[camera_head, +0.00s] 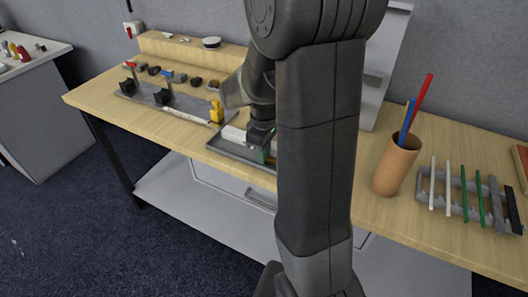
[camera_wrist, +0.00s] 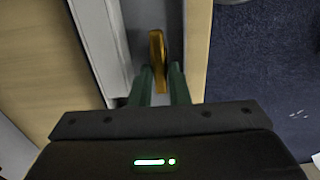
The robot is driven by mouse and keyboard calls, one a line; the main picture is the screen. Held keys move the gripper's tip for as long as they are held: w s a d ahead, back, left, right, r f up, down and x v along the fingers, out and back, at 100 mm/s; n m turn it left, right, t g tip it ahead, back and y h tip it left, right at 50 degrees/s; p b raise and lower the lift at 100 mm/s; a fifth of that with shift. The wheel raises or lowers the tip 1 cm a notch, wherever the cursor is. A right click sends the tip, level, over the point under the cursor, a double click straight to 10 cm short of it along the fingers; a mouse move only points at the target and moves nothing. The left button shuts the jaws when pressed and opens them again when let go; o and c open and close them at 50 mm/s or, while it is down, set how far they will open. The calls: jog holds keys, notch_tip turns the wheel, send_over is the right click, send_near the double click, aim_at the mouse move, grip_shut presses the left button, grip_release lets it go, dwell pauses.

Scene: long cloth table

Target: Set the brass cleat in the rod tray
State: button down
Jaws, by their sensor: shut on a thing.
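The brass cleat (camera_wrist: 156,46) is a narrow golden piece between the green fingertips of my gripper (camera_wrist: 161,75) in the wrist view. In the head view the tray (camera_head: 226,150) is at the table's front edge, partly behind my arm. My gripper (camera_head: 266,155) is over or in it; I cannot tell whether the cleat touches the floor.
A grey board (camera_head: 180,118) with black fixtures and a yellow piece (camera_head: 216,111) is left of the tray. A tan cup (camera_head: 396,168) with colored rods and a grey rack (camera_head: 450,208) with several rods stand at right. A wooden ledge (camera_head: 185,50) runs behind.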

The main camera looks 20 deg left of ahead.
jog(key=shift+f, duration=0.15)
jog(key=c, duration=1.7)
grip_release()
notch_tip(320, 180, up, 12)
jog(key=shift+r+p, duration=0.15)
jog(key=shift+p, duration=0.2)
